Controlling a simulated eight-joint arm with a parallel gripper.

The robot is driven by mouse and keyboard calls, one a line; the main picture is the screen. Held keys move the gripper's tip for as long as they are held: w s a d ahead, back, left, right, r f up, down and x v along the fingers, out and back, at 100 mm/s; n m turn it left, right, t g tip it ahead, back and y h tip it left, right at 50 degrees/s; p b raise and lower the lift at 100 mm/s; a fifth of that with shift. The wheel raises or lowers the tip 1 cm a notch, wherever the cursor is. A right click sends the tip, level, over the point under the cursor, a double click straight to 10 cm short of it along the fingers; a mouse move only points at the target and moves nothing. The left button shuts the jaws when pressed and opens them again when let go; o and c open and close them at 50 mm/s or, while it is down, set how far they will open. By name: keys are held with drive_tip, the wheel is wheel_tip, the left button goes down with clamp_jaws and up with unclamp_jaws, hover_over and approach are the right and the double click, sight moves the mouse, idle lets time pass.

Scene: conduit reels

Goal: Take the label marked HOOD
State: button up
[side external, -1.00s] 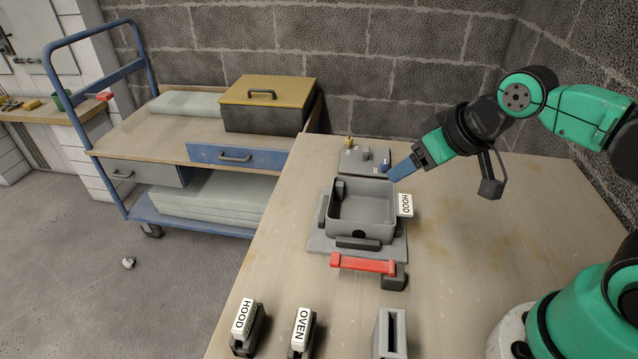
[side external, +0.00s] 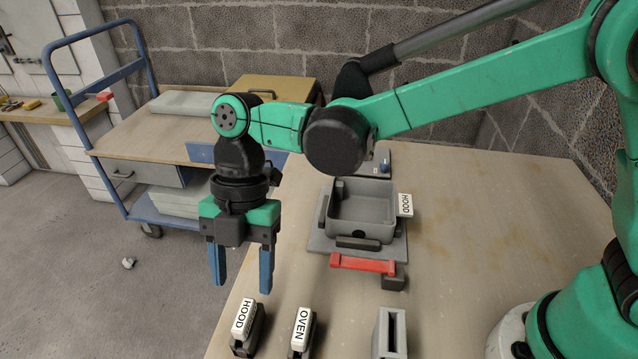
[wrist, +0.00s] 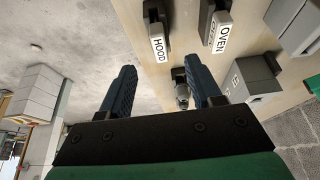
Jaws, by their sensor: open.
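A white label marked HOOD (side external: 242,315) stands tilted in a dark holder (side external: 243,343) at the table's front left. The same label shows in the wrist view (wrist: 158,49), beyond and between my fingertips. My gripper (side external: 242,283) is open and empty, fingers pointing down, and appears above and slightly behind this label; the exact gap is hard to judge. A second HOOD label (side external: 405,204) is on the right side of the grey box (side external: 362,213). A label marked OVEN (side external: 301,325) sits in a similar holder to the right, also in the wrist view (wrist: 222,38).
A grey slotted block (side external: 389,334) stands right of the OVEN holder. A red bar (side external: 363,263) lies before the grey box. My arm hides part of the back of the table. A blue trolley (side external: 130,175) stands left of the table. The table's right side is clear.

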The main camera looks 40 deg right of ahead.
sight(244, 313)
drive_tip(key=shift+x, duration=2.65)
clamp_jaws()
